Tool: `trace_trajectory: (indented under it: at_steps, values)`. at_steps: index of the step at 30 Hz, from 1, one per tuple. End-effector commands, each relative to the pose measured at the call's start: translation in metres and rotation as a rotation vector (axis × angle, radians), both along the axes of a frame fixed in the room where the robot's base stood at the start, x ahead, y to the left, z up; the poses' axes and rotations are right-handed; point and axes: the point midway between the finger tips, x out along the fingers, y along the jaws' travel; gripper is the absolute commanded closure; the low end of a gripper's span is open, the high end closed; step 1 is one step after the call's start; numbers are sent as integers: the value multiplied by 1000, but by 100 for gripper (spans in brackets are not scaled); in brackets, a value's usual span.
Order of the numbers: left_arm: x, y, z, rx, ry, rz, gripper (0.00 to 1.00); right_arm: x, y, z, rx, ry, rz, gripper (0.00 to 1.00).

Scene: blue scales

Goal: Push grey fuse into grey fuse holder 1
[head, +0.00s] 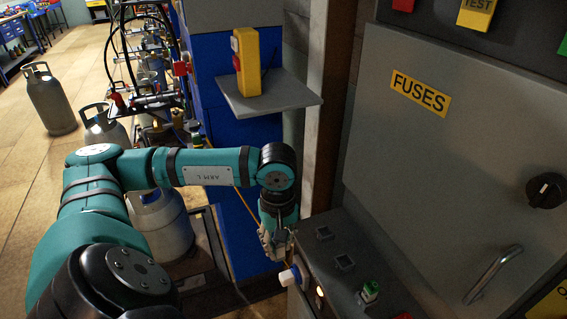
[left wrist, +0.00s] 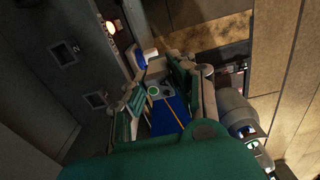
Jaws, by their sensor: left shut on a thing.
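My left gripper (head: 274,244) points down beside the far left edge of the dark grey console. In the left wrist view its two fingers (left wrist: 157,72) are set around a small grey piece (left wrist: 156,67), which I take as the grey fuse; the fingers mostly hide it in the head view. Two empty square fuse holders show on the console top: the far one (head: 323,233) and a nearer one (head: 344,262). My right gripper is out of view.
A white knob with a blue collar (head: 288,277) sticks out of the console's left side, close below the gripper. A green fuse (head: 370,290) and a lit orange lamp (head: 320,292) are nearer. The grey FUSES panel (head: 440,130) rises on the right. A grey shelf (head: 268,96) juts out behind.

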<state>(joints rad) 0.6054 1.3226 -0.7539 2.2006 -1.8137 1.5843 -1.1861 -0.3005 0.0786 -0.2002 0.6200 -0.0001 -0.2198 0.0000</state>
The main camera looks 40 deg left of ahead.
Motion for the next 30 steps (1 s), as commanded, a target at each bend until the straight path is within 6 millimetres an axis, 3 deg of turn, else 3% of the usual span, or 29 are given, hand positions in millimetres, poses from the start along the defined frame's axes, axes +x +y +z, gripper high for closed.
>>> trace_trajectory:
  at_steps: [8,11,21,25,30]
  values:
    - [2,0,1,-1,-1,0,100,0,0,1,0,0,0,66]
    - [13,0,5,-4,-2,2,100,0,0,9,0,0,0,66]
    - [112,-1,26,-8,2,20,100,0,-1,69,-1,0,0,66]
    - [139,-5,26,-5,3,18,100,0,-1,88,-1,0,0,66]
    - [157,-12,23,-1,3,9,100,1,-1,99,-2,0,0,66]
